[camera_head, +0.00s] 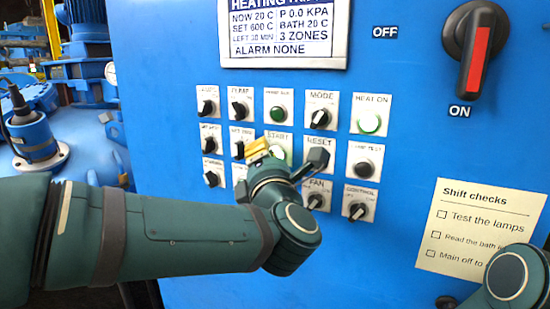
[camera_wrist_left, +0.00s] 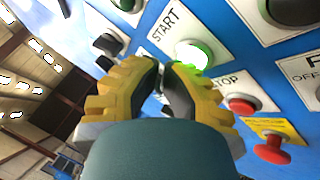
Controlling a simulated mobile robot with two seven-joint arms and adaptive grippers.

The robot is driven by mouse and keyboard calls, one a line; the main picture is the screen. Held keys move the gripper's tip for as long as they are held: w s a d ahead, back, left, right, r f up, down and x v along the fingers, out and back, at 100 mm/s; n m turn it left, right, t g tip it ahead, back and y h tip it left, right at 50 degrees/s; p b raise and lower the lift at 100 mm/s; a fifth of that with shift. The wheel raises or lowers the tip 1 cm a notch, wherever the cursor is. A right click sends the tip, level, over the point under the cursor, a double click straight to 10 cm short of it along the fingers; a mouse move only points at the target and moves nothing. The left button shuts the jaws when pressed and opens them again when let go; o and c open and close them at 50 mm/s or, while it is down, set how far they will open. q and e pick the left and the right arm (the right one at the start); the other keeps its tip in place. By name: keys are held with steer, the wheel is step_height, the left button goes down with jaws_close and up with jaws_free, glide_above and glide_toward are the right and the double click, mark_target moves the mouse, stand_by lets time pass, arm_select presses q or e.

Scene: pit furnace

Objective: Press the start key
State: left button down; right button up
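The start key is a round green button lit bright, under a START label, in the left wrist view (camera_wrist_left: 192,52). In the head view the green key (camera_head: 281,153) is partly hidden behind my left gripper (camera_head: 258,148). That gripper also shows in the left wrist view (camera_wrist_left: 163,68), its two yellow fingers brought together and empty. Its tips are close to the start key, just to its left in the wrist view. I cannot tell whether they touch it. My right gripper is out of view.
The blue panel holds rows of knobs and buttons, including a lit HEAT ON lamp (camera_head: 370,122). A red STOP button (camera_wrist_left: 242,103) and a red knob (camera_wrist_left: 272,150) are near the start key. A big rotary switch (camera_head: 475,50) is at upper right, above a Shift checks note (camera_head: 480,232).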

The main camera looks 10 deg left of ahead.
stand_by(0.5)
arm_select(q)
steer(key=shift+s+a+b, duration=0.2)
steer(key=shift+s+b, duration=0.4)
steer(key=shift+s, duration=0.1)
steer(key=shift+s+a+b, duration=0.25)
steer(key=shift+s+b, duration=0.1)
steer(key=shift+s, duration=0.45)
steer(key=shift+s+a+b, duration=0.3)
steer(key=shift+s, duration=0.5)
steer(key=shift+s+a+b, duration=0.25)
steer(key=shift+s+b, duration=0.1)
steer(key=shift+s, duration=0.45)
